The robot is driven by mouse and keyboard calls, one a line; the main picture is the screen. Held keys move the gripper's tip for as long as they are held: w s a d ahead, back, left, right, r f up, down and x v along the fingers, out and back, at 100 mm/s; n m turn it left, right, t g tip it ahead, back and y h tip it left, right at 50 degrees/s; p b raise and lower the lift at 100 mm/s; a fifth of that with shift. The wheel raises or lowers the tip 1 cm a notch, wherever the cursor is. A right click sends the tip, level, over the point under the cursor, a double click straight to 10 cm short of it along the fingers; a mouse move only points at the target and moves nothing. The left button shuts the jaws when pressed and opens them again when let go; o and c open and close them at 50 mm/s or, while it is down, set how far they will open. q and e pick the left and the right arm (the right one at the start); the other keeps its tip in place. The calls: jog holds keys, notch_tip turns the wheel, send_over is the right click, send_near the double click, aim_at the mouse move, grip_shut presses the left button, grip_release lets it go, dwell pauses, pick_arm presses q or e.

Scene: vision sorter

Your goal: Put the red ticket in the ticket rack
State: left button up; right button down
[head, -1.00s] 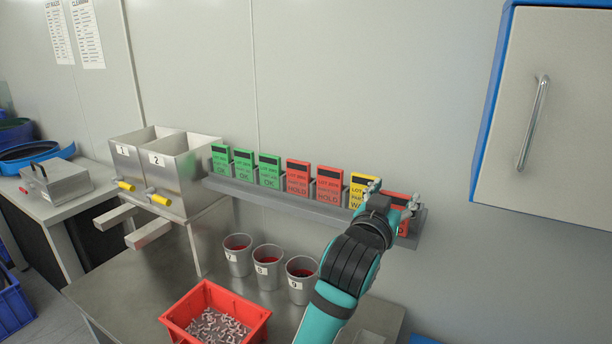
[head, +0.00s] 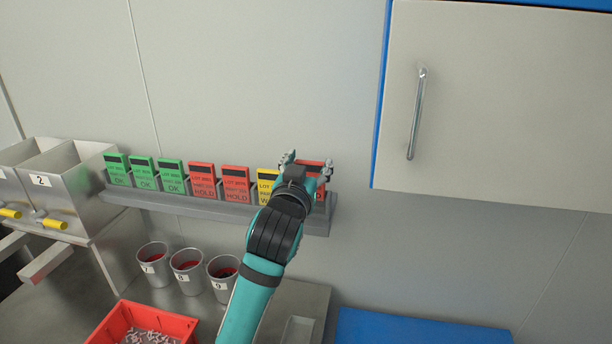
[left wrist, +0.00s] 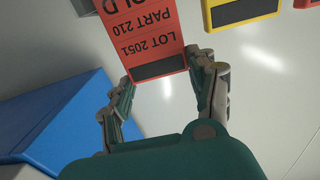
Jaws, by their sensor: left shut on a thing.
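The red ticket (head: 314,166) is between the fingers of my left gripper (head: 308,170) at the right end of the ticket rack (head: 220,208). In the left wrist view the red ticket (left wrist: 155,40) shows a dark bar and the print LOT 2051 PART 210, and the fingers of the gripper (left wrist: 162,76) are shut on its sides. The ticket's lower end is hidden in the head view, so I cannot tell if it sits fully in its slot. My right gripper is not in view.
A yellow ticket (head: 265,182), two other red tickets (head: 236,182) and several green tickets (head: 170,175) stand in the rack to the left. Numbered cups (head: 187,271) and a red bin (head: 165,318) are below. A wall cabinet (head: 500,110) hangs at the right.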

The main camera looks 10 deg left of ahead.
pick_arm(q)
notch_tip(320, 180, down, 3)
jog(key=shift+w+r, duration=0.1)
jog(key=shift+r, duration=0.1)
jog(key=shift+w+f, duration=0.1)
jog(key=shift+f, duration=0.1)
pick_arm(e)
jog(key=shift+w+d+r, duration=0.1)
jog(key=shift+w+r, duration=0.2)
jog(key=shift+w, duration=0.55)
pick_arm(q)
jog(key=o, duration=0.7)
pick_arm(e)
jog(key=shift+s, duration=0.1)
pick_arm(q)
jog(key=s+b, duration=0.2)
jog(key=s, duration=1)
jog(key=shift+r+b, duration=0.1)
jog(key=shift+b, duration=0.3)
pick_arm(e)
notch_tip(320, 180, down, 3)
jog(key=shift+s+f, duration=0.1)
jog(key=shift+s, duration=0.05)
